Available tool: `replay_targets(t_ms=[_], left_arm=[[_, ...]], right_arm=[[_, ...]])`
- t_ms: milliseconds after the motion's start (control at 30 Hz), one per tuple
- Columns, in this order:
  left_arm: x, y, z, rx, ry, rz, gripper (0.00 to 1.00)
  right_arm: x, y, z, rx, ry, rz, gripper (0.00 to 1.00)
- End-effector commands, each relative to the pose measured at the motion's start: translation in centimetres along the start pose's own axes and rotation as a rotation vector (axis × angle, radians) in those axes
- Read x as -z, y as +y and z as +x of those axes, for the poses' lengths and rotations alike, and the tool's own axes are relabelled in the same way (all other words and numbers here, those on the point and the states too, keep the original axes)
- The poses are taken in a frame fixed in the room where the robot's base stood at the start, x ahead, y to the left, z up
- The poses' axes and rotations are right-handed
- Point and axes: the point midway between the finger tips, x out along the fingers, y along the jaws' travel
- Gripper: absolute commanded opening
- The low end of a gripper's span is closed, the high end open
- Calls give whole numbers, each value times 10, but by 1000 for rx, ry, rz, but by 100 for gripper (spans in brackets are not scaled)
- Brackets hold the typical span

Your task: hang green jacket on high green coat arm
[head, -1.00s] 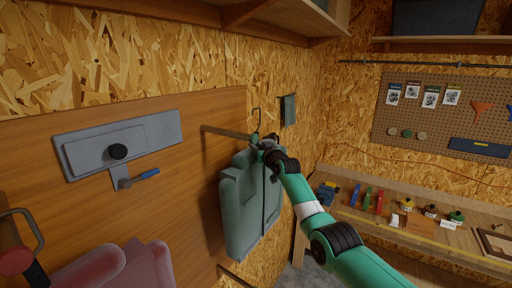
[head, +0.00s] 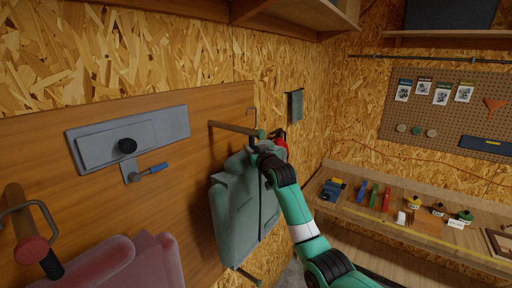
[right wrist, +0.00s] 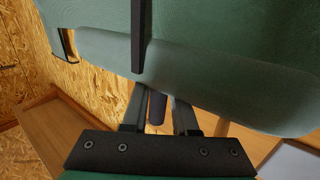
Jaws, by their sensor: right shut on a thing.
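The green jacket (head: 238,208) hangs upright from a hanger whose thin hook (head: 253,113) rises above it. The high green coat arm (head: 234,128) is a wooden peg with a green tip, sticking out from the wall board. In the head view the hook overlaps this peg just short of its tip; I cannot tell whether it rests over it. My right gripper (head: 257,152) is shut at the jacket's top, just below the peg tip. In the right wrist view the jacket (right wrist: 230,75) fills the space beyond my fingers (right wrist: 157,112). My left gripper is not in view.
A low green-tipped arm (head: 248,276) is below the jacket. A red-tipped arm (head: 30,245) and a pink jacket (head: 125,265) are at the left. A grey wall plate (head: 130,136) is on the board. A red object (head: 281,147) is behind my gripper. A cluttered bench (head: 345,215) is at the right.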

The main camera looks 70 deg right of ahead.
Motion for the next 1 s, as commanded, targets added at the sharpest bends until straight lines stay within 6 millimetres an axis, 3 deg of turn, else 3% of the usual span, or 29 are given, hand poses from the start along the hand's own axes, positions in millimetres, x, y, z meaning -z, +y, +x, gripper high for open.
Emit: replay_targets(t_ms=[1000], left_arm=[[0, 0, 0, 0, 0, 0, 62]], right_arm=[[1, -71, -47, 2, 7, 2, 0]])
